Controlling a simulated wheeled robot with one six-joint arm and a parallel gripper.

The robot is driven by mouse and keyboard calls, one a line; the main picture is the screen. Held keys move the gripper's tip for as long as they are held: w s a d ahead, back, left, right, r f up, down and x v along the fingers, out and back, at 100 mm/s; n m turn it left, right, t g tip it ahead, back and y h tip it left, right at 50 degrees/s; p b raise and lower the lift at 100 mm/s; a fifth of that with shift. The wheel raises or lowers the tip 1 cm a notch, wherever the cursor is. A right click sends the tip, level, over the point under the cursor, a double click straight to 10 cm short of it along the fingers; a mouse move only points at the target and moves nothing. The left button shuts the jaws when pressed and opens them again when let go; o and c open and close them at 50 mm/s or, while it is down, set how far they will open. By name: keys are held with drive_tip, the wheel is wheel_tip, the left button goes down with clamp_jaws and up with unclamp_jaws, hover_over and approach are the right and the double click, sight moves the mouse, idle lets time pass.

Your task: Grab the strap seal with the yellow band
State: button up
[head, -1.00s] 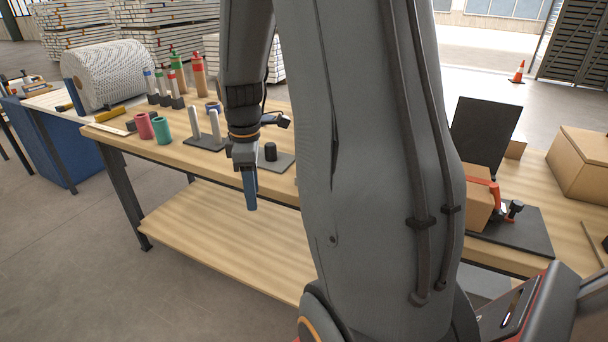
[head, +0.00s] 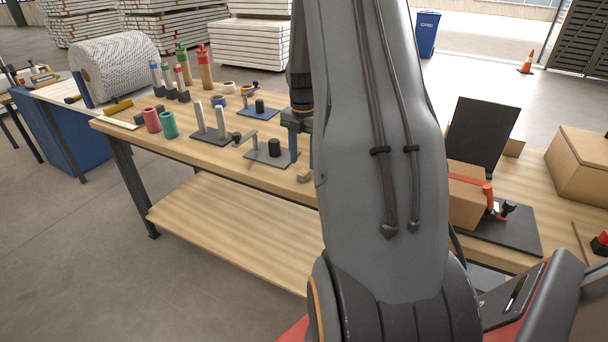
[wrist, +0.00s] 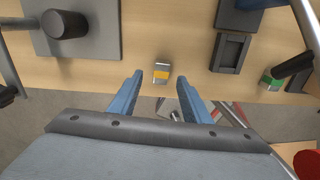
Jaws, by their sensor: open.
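The strap seal with the yellow band (wrist: 161,75) is a small metallic piece on the wooden tabletop, near its edge. In the head view a small yellowish piece (head: 304,176) near the table's front edge looks like the same seal. My gripper (wrist: 160,79) is open, with its blue fingers apart and nothing between them visibly held. In the wrist view the seal appears between the fingertips, slightly beyond them; the exact gap is unclear. In the head view my gripper (head: 297,140) is partly hidden by my arm.
A seal with a green band (wrist: 271,80) lies to the right in the wrist view, near a dark recessed block (wrist: 231,52). A grey plate with a black knob (wrist: 66,24) is at left. Posts on a dark base (head: 211,132) stand further left on the table.

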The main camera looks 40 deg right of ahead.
sight(304, 172)
drive_tip(key=shift+s+f+p, duration=0.15)
drive_tip(key=shift+f+p, duration=0.7)
drive_tip(key=shift+f, duration=1.55)
drive_tip(key=shift+a, duration=0.1)
drive_tip(key=shift+c, duration=0.5)
clamp_jaws()
